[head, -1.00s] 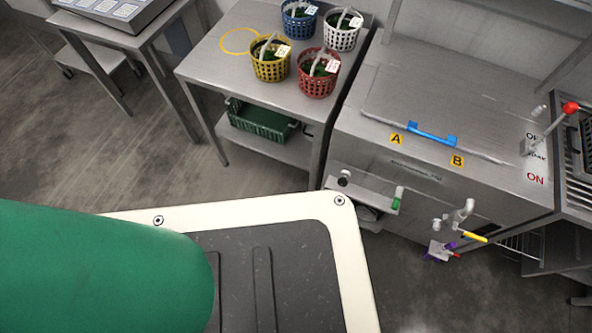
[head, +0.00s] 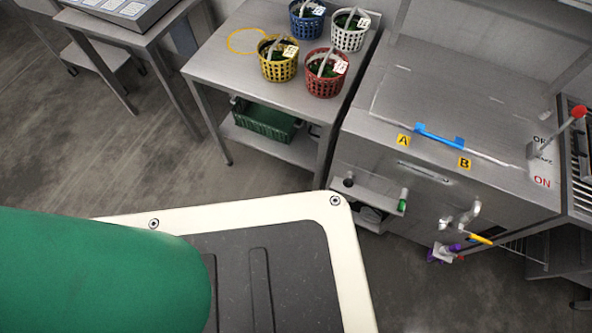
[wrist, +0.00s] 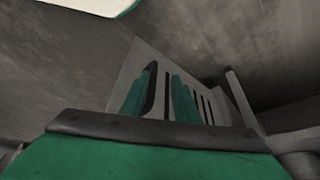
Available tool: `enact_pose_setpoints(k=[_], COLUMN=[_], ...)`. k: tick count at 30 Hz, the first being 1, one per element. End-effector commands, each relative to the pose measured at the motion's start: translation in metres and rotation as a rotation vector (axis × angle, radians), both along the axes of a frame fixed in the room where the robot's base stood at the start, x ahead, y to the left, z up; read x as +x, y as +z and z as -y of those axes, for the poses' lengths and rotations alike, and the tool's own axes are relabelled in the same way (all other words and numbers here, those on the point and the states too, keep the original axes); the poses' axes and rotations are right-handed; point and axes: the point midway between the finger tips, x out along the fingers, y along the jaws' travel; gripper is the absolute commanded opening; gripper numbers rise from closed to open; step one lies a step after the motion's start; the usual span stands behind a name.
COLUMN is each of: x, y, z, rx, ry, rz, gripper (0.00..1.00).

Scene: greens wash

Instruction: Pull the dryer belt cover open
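The steel machine on the right of the head view has a flat closed top lid (head: 440,95) with a blue bar handle (head: 439,135) at its front edge. Yellow A (head: 404,140) and B (head: 464,162) tags sit below the handle. I cannot tell whether this lid is the dryer belt cover. A lever with a red knob (head: 579,111) stands at the right, by OFF and ON labels. My gripper (wrist: 162,95) shows in the wrist view with two green fingers apart and nothing between them. It is not seen in the head view and is away from the blue handle.
A steel table (head: 225,75) left of the machine holds several baskets, including a red one (head: 325,73), with a green crate (head: 265,118) on its lower shelf. Pipes and a yellow-handled valve (head: 480,239) stick out of the machine's front. Open floor (head: 130,175) lies left.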

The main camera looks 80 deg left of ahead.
Motion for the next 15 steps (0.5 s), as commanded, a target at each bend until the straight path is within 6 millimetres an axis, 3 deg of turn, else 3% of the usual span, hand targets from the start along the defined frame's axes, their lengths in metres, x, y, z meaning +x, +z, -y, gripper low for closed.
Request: enact_pose_setpoints(k=[7, 15], x=[-0.007, -0.026], y=[0.013, 0.056], z=[0.0, 0.002], rx=[0.0, 0.001], ry=[0.001, 0.002], rz=[-0.002, -0.001], gripper=[0.28, 0.28])
